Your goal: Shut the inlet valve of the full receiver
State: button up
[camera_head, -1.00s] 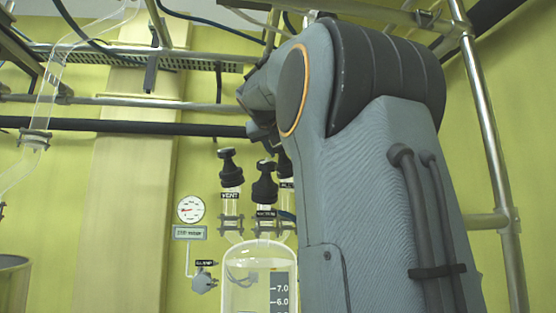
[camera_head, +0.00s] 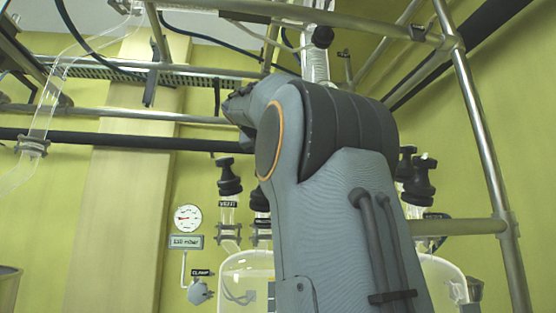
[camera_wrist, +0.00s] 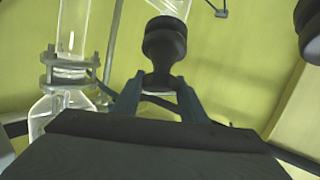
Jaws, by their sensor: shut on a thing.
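In the wrist view my gripper (camera_wrist: 160,90) has its two fingers closed on the lower end of a black valve knob (camera_wrist: 165,45). Clear glass shows above the knob. In the head view my arm hides the gripper and the held knob. The left glass receiver (camera_head: 243,268) has a black knob over a VENT label (camera_head: 229,178) and another knob (camera_head: 260,200) partly behind my arm. The right receiver (camera_head: 442,280) is partly hidden by my arm, with black knobs (camera_head: 418,182) above it. I cannot tell either liquid level, nor which valve I hold.
A gauge (camera_head: 188,217) and a CLAMP fitting (camera_head: 199,290) are left of the left receiver. Metal rails (camera_head: 475,120) and pipes frame the space above and right. In the wrist view a clamped glass joint (camera_wrist: 68,72) is close on the left, and another dark knob (camera_wrist: 308,30) is upper right.

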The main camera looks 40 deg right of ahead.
jog(key=o, duration=1.1)
jog(key=shift+c, duration=0.2)
jog(key=v, duration=0.7)
jog(key=shift+s+a+b, duration=0.15)
jog(key=shift+a+b, duration=0.2)
jog(key=shift+b, duration=0.1)
